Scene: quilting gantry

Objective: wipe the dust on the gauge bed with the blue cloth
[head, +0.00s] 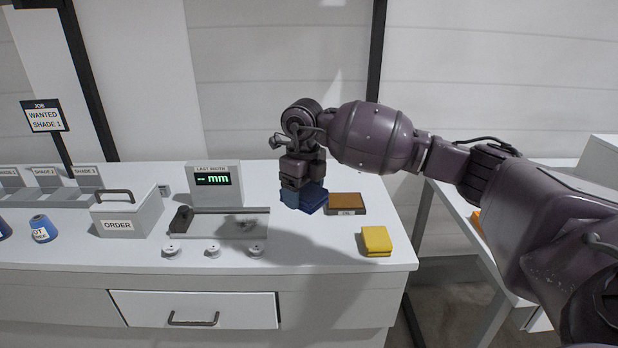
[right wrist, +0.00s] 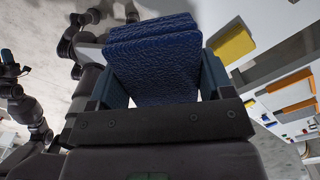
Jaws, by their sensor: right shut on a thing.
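My right gripper (head: 304,187) points down over the table and is shut on the blue cloth (head: 313,203). The folded cloth also shows between the fingers in the right wrist view (right wrist: 152,50). In the head view the cloth is at or just above the tabletop; I cannot tell if it touches. The gauge bed (head: 205,228) is a flat grey strip left of the cloth, with a dark block (head: 181,219) at its left end. My left gripper is not visible.
A yellow folded cloth (head: 376,241) lies at the table's right front. A brown-topped block (head: 347,202) stands just right of the blue cloth. A display (head: 214,183) stands behind the bed, small white discs (head: 213,251) in front. The ORDER box (head: 127,214) is left.

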